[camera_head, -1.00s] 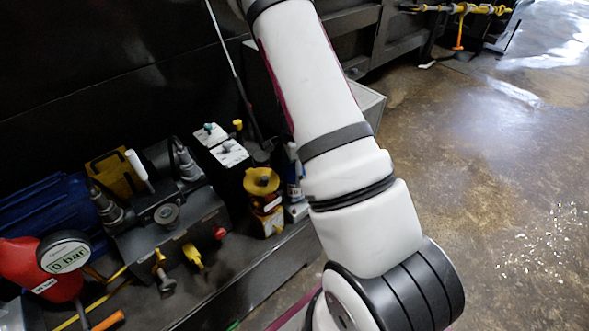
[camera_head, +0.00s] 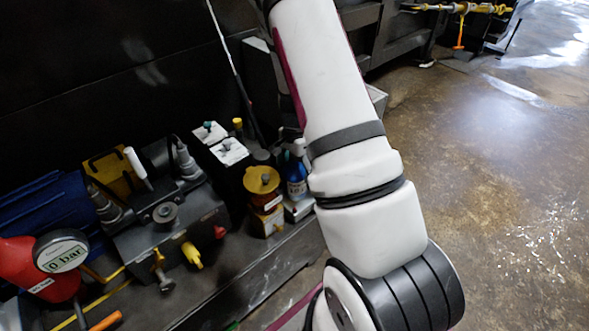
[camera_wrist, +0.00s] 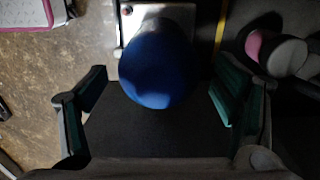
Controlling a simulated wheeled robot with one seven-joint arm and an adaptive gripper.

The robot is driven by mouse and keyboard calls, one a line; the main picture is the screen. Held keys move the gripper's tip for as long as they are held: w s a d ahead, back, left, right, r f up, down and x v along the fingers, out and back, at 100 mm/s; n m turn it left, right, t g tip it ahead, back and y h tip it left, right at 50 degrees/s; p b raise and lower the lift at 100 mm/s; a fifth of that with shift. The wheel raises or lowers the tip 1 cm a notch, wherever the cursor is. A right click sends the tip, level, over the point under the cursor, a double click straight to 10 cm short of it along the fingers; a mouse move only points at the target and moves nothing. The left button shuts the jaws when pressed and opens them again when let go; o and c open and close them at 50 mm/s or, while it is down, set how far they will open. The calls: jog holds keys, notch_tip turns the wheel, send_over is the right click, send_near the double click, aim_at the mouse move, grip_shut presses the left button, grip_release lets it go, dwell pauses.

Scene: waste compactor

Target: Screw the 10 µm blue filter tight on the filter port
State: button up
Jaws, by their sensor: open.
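In the wrist view, a round dark-blue object (camera_wrist: 158,68), apparently the blue filter seen end-on, lies ahead of my gripper (camera_wrist: 160,88). My gripper is open, with one green-padded finger on each side of the blue shape and visible gaps between. No contact shows. In the head view, a blue canister with a pale top (camera_head: 297,180) stands upright just left of my arm. Its right side is close to the arm's outline. I cannot read a micron rating. My gripper is not visible in the head view. I cannot identify the filter port with certainty.
Left of the canister stand an amber-and-yellow unit (camera_head: 263,188), black boxes with white tops (camera_head: 229,152) and a grey block with fittings (camera_head: 165,235). A red gauge unit (camera_head: 45,268) is farther left. A dark wall rises behind. The floor at right is open.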

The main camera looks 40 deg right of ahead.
jog(key=n, duration=0.3)
jog(key=shift+n+b, duration=0.4)
jog(key=n, duration=0.3)
jog(key=shift+n, duration=0.4)
jog(key=n, duration=0.3)
jog(key=shift+n+b, duration=0.3)
jog(key=shift+n, duration=0.1)
jog(key=n, duration=0.4)
jog(key=c, duration=1.3)
jog(key=m, duration=0.5)
